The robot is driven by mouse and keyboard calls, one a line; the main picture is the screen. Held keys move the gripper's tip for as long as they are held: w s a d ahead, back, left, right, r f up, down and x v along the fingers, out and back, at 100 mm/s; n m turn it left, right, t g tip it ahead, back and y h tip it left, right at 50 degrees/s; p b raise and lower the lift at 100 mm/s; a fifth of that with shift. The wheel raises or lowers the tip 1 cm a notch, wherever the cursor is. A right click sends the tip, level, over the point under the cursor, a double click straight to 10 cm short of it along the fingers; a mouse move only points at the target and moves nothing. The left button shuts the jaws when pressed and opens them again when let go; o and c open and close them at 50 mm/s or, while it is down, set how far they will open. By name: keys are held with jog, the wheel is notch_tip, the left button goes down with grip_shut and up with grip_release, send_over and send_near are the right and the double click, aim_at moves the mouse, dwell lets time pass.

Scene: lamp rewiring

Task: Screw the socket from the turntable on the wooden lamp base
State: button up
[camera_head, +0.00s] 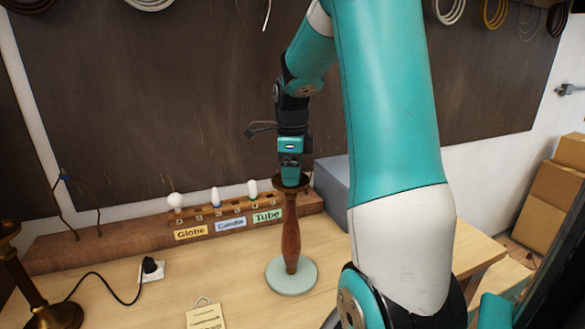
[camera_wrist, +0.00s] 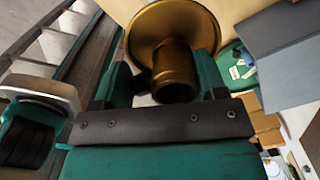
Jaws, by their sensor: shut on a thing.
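The wooden lamp base (camera_head: 291,245) stands upright on the bench, a reddish-brown turned stem with a pale green round foot (camera_head: 292,276). A brass dish (camera_head: 305,184) sits at its top. My gripper (camera_head: 291,172) points down right over that top. In the wrist view, my gripper (camera_wrist: 165,84) is shut on the brass socket (camera_wrist: 176,72), a short cylinder between the two teal fingers. The wide brass dish (camera_wrist: 150,40) lies just beyond the socket. The socket's lower end and any thread are hidden, so I cannot tell how far it is seated.
A bulb rack (camera_head: 235,208) labelled Globe, Candle and Tube stands behind the lamp. A grey-blue box (camera_head: 333,180) is behind right. A brass lamp (camera_head: 35,290) stands at left, near a plug on a white outlet (camera_head: 152,270). A green surface with small items (camera_wrist: 236,66) shows in the wrist view.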

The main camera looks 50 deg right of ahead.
jog(key=o, duration=1)
jog(key=shift+c, duration=0.2)
notch_tip(320, 180, up, 18)
jog(key=b, duration=0.2)
jog(key=shift+f+b, duration=0.25)
jog(key=shift+b, duration=0.1)
